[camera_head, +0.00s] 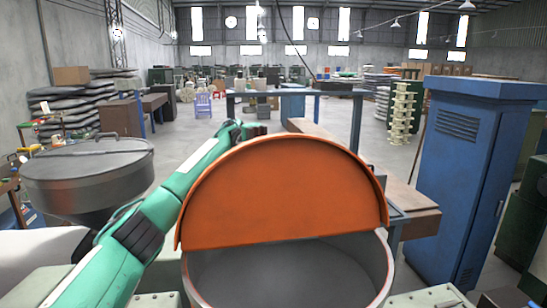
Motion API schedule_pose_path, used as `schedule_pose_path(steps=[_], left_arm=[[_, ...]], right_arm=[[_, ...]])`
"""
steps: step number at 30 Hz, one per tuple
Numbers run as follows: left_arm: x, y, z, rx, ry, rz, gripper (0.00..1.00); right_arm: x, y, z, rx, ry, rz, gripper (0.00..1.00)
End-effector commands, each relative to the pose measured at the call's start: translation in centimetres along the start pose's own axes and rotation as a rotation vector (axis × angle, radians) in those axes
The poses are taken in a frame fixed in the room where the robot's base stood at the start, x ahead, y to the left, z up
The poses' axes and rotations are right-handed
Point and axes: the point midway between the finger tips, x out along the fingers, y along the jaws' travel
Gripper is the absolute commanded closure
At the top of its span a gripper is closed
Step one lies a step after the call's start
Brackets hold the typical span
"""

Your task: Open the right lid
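The right lid (285,200) is an orange half-disc with a raised curved rim. It stands steeply tilted up, its straight edge low across the round container (388,265). The near part of the container is uncovered, and its grey inside (290,275) shows. A green arm of mine comes in from the left and passes close beside the lid's left edge. Its far end reaches behind the lid's top. Whether anything touches the lid cannot be told.
A grey round hopper (90,170) with a closed, handled lid stands at the left. A tall blue cabinet (465,180) stands close on the right. A blue-framed table (300,92) and brown boards (410,205) lie behind the orange lid. Open floor shows beyond.

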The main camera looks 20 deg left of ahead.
Motion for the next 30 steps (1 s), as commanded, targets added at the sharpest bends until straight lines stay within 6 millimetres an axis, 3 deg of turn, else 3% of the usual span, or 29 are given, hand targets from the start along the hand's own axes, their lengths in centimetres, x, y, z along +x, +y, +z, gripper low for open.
schedule_pose_path(steps=[17,18,20,30], left_arm=[[-0.42,0.13,0.18,-0.01,-0.003,-0.027,1.0],[-0.42,0.13,0.18,-0.01,-0.003,-0.027,0.8],[-0.41,0.15,0.18,-0.01,-0.003,-0.027,0.68],[-0.29,0.14,0.12,-0.008,-0.001,-0.019,0.66]], right_arm=[[-0.03,-0.29,-0.14,0.001,0.002,-0.003,0.64],[-0.03,-0.38,-0.16,0.002,0.002,-0.004,0.64],[-0.03,-0.51,-0.19,0.002,0.002,-0.005,0.64],[-0.01,-0.66,-0.22,0.001,0.003,-0.007,0.64]])
